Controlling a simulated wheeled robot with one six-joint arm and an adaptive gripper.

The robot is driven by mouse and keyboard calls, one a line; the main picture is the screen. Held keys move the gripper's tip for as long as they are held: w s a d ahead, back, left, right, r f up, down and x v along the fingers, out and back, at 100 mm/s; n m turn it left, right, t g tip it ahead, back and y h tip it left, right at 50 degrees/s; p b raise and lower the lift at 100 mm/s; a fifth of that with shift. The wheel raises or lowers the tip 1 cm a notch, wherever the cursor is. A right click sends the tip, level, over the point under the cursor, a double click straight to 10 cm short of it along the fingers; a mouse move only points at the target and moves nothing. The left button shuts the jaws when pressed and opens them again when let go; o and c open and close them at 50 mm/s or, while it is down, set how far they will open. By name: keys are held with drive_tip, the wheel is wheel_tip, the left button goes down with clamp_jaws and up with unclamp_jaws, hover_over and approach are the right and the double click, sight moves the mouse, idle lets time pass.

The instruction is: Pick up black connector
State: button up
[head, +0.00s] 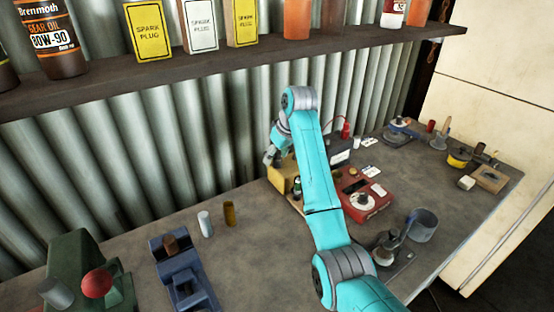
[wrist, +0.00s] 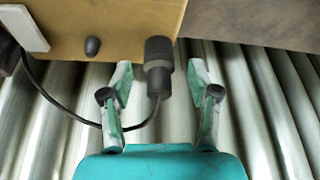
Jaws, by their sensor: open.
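The black connector (wrist: 158,66) shows in the wrist view as a short dark cylinder against the edge of a yellow-tan box (wrist: 110,22). A black cable (wrist: 75,120) runs from its lower end and loops away to the left. My gripper (wrist: 160,78) is open, with one finger on each side of the connector and a gap visible on both sides. In the head view my gripper (head: 270,155) is at the yellow box (head: 284,180) by the corrugated wall. The connector is not discernible there.
A red meter (head: 366,205) stands right of the yellow box on the bench (head: 260,260). A white and a brown cylinder (head: 229,213) stand to the left, near a blue vise (head: 185,275). A shelf (head: 200,65) with bottles and boxes runs above. A metal cup (head: 423,226) stands at right.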

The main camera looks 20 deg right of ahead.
drive_tip(key=shift+w+a+f, duration=0.1)
drive_tip(key=shift+w+f, duration=0.1)
drive_tip(key=shift+f, duration=0.35)
drive_tip(key=c, duration=1.2)
drive_tip(key=shift+o, duration=0.2)
drive_tip(key=shift+r, duration=0.15)
